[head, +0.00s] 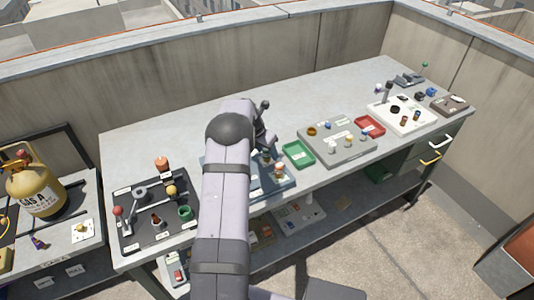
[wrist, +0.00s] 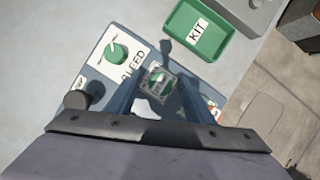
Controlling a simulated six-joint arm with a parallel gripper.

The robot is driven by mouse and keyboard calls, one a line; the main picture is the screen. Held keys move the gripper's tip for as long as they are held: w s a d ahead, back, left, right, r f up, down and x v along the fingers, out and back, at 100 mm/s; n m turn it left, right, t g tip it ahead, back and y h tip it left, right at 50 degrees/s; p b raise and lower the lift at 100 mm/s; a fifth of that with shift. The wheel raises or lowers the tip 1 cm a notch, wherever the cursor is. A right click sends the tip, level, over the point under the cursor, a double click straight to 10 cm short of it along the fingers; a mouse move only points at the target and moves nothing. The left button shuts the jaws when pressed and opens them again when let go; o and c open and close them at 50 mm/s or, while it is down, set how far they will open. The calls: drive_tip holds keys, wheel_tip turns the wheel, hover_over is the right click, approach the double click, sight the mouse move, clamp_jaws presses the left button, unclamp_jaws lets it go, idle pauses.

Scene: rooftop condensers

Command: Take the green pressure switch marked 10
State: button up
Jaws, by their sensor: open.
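My gripper (wrist: 158,88) is open above a blue board (wrist: 88,72), with one finger on each side of a small squarish grey piece with a green part (wrist: 157,81). The piece stands between the fingers. I cannot read a 10 on it, so I cannot tell if it is the pressure switch. A round green knob (wrist: 117,51) sits on a white plate marked BLEED, up and left of the fingers. In the head view my arm hides much of the blue board (head: 287,186) and most of the gripper.
A green tray marked KIT (wrist: 174,45) lies beyond the board; it also shows in the head view (head: 291,161). A grey board (head: 362,157), a red tray (head: 378,132) and a white tray (head: 383,120) stand to the right. A dark tray (head: 182,236) with several parts is left.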

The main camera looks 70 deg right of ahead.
drive_tip(key=shift+s+d+f, duration=0.1)
drive_tip(key=shift+d+f, duration=0.05)
drive_tip(key=shift+f, duration=0.3)
drive_tip(key=shift+c, duration=0.3)
clamp_jaws()
drive_tip(key=shift+r, duration=0.1)
